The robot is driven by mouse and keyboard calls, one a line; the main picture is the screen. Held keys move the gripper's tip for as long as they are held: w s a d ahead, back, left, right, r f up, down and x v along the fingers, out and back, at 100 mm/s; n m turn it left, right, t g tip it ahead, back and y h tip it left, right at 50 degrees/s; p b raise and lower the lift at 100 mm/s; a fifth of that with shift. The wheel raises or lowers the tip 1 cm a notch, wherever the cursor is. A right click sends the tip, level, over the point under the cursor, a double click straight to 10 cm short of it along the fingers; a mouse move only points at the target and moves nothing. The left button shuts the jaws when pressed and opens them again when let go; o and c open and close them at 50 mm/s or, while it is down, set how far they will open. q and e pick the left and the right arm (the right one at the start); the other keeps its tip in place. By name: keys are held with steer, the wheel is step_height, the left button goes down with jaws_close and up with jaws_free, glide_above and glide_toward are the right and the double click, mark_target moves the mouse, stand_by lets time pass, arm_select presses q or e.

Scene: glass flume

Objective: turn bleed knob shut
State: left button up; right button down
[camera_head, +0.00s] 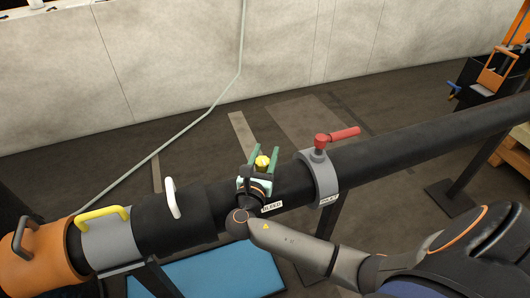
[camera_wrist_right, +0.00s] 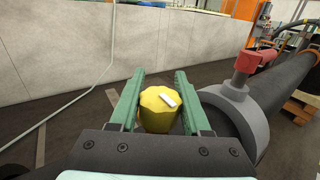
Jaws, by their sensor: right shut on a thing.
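The bleed knob (camera_head: 262,163) is a yellow, faceted knob on top of the black pipe, by a white label reading BLEED (camera_head: 272,206). My right gripper (camera_head: 264,160) reaches over the pipe, with one green finger on each side of the knob. In the right wrist view the yellow knob (camera_wrist_right: 158,112) sits between the green fingers (camera_wrist_right: 160,100), and my right gripper is shut on it. A white pointer mark (camera_wrist_right: 168,100) on the knob's top lies slanted. The knob's lower part is hidden by the gripper. My left gripper is not in view.
A red lever valve (camera_head: 335,138) on a grey collar (camera_head: 320,178) stands close right of the knob. White (camera_head: 172,197) and yellow (camera_head: 103,215) handles rise from the pipe at left. A blue mat (camera_head: 225,275) lies on the floor below. A pale hose (camera_head: 200,118) runs behind.

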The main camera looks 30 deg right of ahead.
steer(key=shift+c, duration=1.9)
jaws_free()
steer(key=v, duration=1.2)
steer(key=shift+a+p, duration=0.2)
steer(key=shift+p, duration=0.2)
steer(key=shift+s, duration=0.15)
